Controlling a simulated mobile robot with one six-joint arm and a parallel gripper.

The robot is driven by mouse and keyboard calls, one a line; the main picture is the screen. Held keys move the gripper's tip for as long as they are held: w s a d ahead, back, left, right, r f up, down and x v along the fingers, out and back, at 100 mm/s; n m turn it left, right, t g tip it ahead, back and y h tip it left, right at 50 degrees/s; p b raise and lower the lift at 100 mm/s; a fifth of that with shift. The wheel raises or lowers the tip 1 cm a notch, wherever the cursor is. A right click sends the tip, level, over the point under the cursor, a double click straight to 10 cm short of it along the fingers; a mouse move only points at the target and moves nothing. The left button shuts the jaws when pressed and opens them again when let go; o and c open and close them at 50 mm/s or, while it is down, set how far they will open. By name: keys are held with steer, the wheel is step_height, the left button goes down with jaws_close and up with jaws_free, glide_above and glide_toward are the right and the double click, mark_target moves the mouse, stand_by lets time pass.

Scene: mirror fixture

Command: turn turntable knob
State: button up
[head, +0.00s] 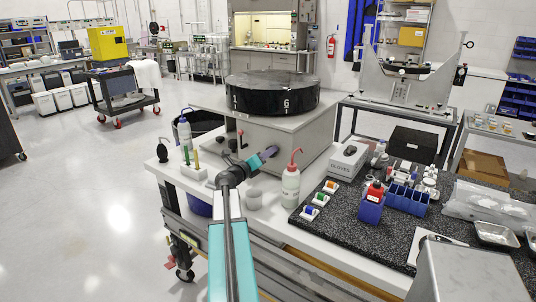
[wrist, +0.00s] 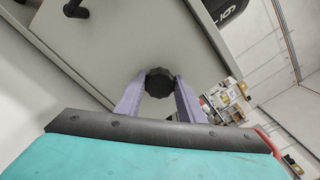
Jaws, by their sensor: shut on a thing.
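The turntable is a black drum (head: 272,92) with white numbers, on top of a grey box (head: 285,135). Its knob (wrist: 158,83) is black and lobed and sits on the grey box face in the wrist view. My gripper (wrist: 158,88) has its two purple fingers shut on the knob, one on either side. In the head view my gripper (head: 266,154) reaches the front face of the box, and the knob is hidden there. A dark handle (wrist: 76,8) sticks out of the same face, apart from my fingers.
A rack with coloured sticks (head: 195,168) and a clear bottle (head: 185,138) stand left. A speckled black mat (head: 340,228) holds several small items.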

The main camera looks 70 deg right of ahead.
steer(key=shift+r, duration=0.1)
steer(key=shift+n+p, duration=2.1)
steer(key=shift+n, duration=0.2)
steer(key=o, duration=1)
steer(key=shift+o, duration=0.2)
steer(key=shift+a+f, duration=0.15)
steer(key=shift+f, duration=0.05)
steer(key=b+v, duration=0.3)
steer(key=v, duration=1)
steer(key=shift+a, duration=0.25)
steer(key=shift+w, duration=0.2)
